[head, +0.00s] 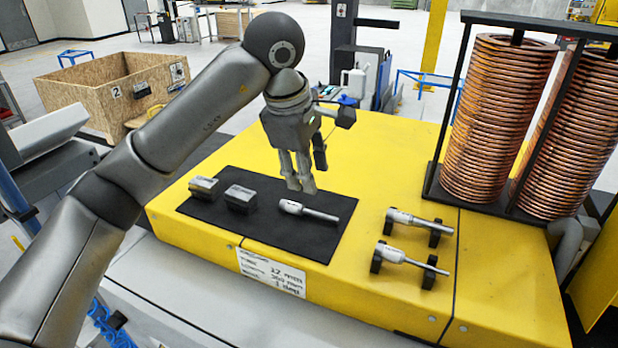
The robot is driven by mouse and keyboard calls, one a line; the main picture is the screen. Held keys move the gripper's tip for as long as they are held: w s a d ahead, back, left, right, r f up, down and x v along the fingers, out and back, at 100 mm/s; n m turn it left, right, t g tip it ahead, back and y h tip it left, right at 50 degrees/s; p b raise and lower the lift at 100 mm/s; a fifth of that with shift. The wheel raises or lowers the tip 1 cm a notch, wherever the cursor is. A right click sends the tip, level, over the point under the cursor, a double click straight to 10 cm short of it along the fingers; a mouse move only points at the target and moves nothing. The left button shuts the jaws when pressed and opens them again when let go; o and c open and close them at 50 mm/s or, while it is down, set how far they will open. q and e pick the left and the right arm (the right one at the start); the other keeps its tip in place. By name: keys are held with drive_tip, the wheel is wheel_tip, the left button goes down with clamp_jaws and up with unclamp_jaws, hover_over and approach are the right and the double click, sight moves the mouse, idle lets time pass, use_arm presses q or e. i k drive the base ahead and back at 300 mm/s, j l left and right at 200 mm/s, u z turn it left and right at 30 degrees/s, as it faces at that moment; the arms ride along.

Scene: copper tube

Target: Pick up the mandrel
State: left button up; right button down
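A grey, rod-shaped mandrel with a thicker left end (308,210) lies on the black mat (262,231). Two similar pieces rest on black supports to the right: an upper one (415,220) and a lower one (405,257). I cannot tell from looks alone which of these is the task's mandrel. My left gripper (309,179) points down above the mat, just behind the mandrel there. Its fingers look apart, with nothing seen between them. My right gripper is not in view.
Two grey blocks, one left (204,187) and one right (240,198), sit on the mat. The yellow table (376,165) bears a label (271,273) on its front. Tall copper coils (497,120) in a dark frame stand at the right. A wooden crate (75,88) stands behind left.

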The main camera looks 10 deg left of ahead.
sight(388, 252)
drive_tip(key=k, duration=1.5)
